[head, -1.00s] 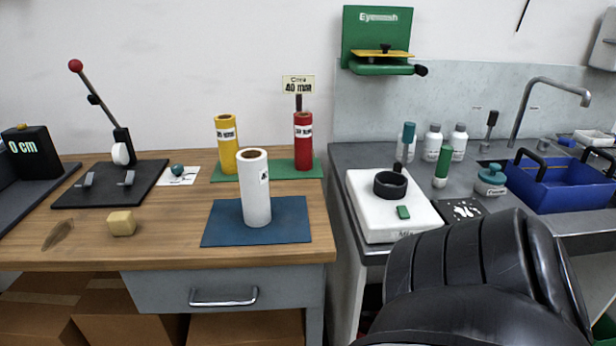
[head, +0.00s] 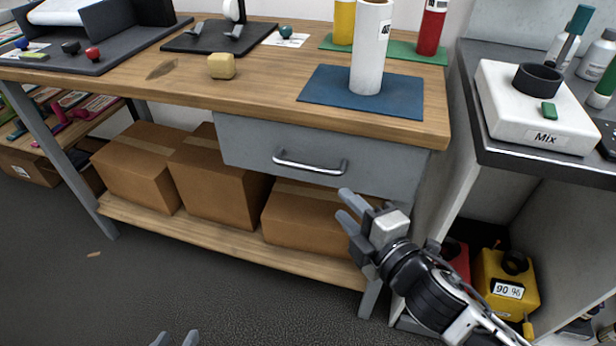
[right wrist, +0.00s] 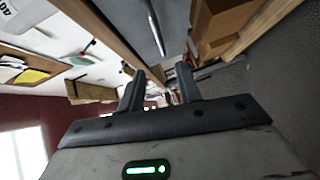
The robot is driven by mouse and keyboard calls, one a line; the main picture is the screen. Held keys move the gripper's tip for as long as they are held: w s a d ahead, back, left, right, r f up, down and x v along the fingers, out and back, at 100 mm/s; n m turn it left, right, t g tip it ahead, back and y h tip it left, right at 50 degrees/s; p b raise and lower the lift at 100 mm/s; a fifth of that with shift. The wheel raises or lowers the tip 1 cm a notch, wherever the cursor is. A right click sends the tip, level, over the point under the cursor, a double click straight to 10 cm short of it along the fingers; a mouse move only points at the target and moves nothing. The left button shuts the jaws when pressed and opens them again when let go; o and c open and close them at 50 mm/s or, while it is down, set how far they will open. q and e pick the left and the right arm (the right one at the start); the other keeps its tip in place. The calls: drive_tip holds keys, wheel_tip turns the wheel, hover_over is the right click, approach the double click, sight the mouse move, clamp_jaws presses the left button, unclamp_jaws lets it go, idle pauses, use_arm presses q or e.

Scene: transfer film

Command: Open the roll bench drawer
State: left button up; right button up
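The roll bench drawer (head: 244,147) is a grey front under the right part of the wooden bench top. It looks shut, flush in the bench. Its silver bar handle (head: 310,163) runs across the front; it also shows in the right wrist view (right wrist: 155,28), beyond the fingers. My right gripper (head: 345,208) is just below and to the right of the handle, apart from it. Its two fingers are spread with nothing between them, as the right wrist view (right wrist: 159,78) also shows. My left gripper (head: 176,339) shows only its fingertips at the bottom edge, apart and empty, far from the drawer.
The bench top (head: 270,90) carries a blue mat (head: 330,98) with a white roll (head: 371,50) and a beige block (head: 221,66). Cardboard boxes (head: 225,185) fill the shelf below. A grey counter (head: 500,158) stands at right.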

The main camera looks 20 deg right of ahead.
sight(309, 170)
drive_tip(key=x, duration=1.5)
clamp_jaws()
